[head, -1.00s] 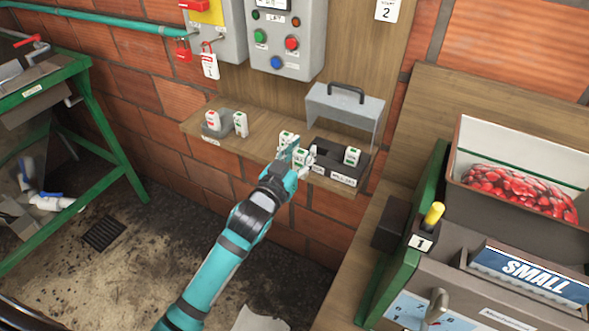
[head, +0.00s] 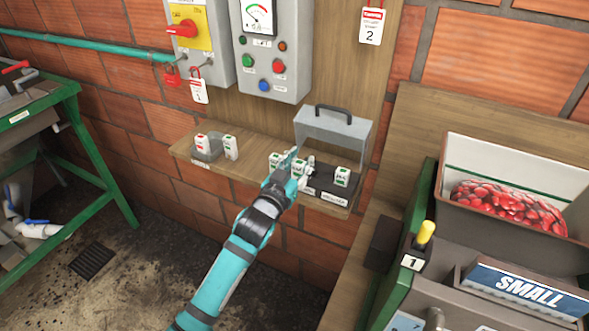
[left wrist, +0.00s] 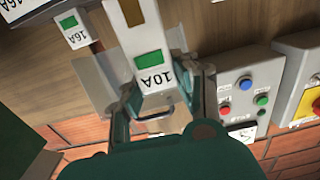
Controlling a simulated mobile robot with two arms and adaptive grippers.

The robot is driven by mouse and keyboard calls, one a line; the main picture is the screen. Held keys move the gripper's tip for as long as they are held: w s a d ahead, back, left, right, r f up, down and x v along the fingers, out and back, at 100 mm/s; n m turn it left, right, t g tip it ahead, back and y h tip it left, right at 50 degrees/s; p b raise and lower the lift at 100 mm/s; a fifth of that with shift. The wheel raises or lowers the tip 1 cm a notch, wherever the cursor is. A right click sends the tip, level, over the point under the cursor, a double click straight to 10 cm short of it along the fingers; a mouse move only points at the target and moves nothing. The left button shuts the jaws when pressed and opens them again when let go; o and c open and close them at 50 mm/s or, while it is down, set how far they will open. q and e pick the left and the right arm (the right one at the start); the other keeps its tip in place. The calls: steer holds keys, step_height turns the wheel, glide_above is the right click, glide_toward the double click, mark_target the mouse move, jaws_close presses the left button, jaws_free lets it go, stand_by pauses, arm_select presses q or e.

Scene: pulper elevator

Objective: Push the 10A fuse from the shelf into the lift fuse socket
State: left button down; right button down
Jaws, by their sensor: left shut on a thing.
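My left gripper (head: 288,162) is at the front of the wall shelf (head: 245,165), beside the left end of a dark fuse block (head: 322,184). In the left wrist view it is shut on the 10A fuse (left wrist: 146,50), a white fuse with a green square, its label upside down in the picture. The fingers grip its two sides. Whether this fuse touches or sits in a socket of the block cannot be told; the gripper covers that spot. A 16A fuse (left wrist: 73,30) shows to its left. My right gripper is not in view.
A grey cover with a handle (head: 335,130) stands open behind the block. Another white fuse (head: 342,176) is at the block's right. A red-marked fuse (head: 201,144) and a green-marked one (head: 231,147) stand at the shelf's left. A control panel (head: 270,55) hangs above.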

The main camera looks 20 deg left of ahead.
arm_select(q)
steer(key=shift+w+d+f+b, duration=0.1)
steer(key=shift+w+d+b, duration=0.25)
steer(key=shift+w, duration=0.9)
steer(key=shift+w+d+f+b, duration=0.1)
steer(key=shift+w+b, duration=0.35)
steer(key=shift+w, duration=0.75)
steer(key=shift+w+d+f+b, duration=0.1)
steer(key=shift+w+d+b, duration=0.25)
steer(key=shift+w, duration=0.9)
steer(key=shift+w+f, duration=0.1)
steer(key=shift+a, duration=0.1)
steer(key=shift+f, duration=0.85)
steer(key=shift+f+b, duration=0.8)
steer(key=shift+f, duration=0.5)
stand_by(0.5)
steer(key=c, duration=0.9)
jaws_free()
steer(key=shift+s, duration=0.2)
